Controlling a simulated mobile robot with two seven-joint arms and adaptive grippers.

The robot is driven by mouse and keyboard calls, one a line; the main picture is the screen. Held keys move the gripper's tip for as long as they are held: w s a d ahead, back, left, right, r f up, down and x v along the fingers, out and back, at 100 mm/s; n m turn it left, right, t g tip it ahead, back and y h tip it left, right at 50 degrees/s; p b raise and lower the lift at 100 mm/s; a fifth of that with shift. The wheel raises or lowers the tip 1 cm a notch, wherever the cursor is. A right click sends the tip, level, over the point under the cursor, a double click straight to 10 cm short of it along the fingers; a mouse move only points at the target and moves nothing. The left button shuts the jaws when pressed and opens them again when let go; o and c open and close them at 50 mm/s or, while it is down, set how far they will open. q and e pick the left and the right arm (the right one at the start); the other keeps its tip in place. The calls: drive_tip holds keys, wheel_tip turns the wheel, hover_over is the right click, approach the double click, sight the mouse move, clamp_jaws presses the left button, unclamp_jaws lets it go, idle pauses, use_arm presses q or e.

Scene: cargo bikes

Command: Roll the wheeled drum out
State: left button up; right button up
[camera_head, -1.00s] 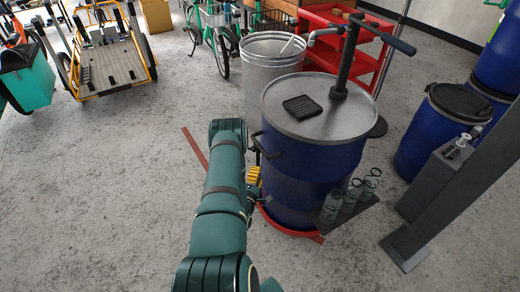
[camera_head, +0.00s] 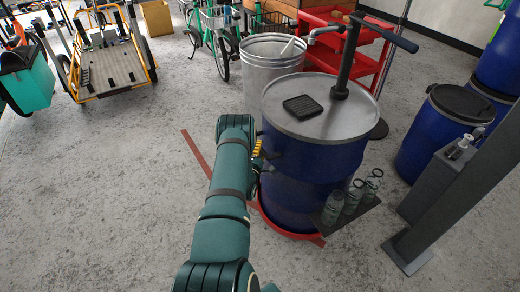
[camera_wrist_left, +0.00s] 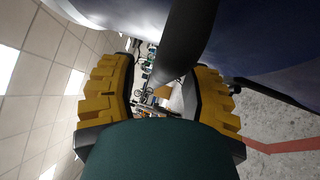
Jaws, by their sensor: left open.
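The wheeled drum (camera_head: 312,168) is blue with a grey metal lid (camera_head: 325,110). It stands upright right of my left arm, on a red base or marking (camera_head: 290,234); its wheels cannot be made out. My left gripper (camera_head: 257,148), with yellow pads, is at the drum's upper left side and partly hidden by my arm. In the left wrist view the gripper (camera_wrist_left: 162,68) is open, its pads either side of a dark curved bar (camera_wrist_left: 183,45), apparently the drum's handle. Contact cannot be told. The drum's blue wall (camera_wrist_left: 265,45) fills the upper right there. My right gripper is out of view.
A pump with a long handle (camera_head: 345,65) rises from the lid. A rack of bottles (camera_head: 350,198) juts from the drum's right front. A metal bin (camera_head: 270,75) and red cart (camera_head: 375,45) stand behind. A grey post (camera_head: 450,185) is right.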

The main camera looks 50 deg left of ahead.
use_arm(q)
drive_tip(key=shift+w+a+r, duration=0.1)
drive_tip(key=shift+w+a, duration=0.2)
drive_tip(key=shift+w, duration=0.1)
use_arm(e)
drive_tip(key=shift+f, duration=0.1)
use_arm(q)
clamp_jaws()
drive_tip(key=shift+s+d, duration=0.1)
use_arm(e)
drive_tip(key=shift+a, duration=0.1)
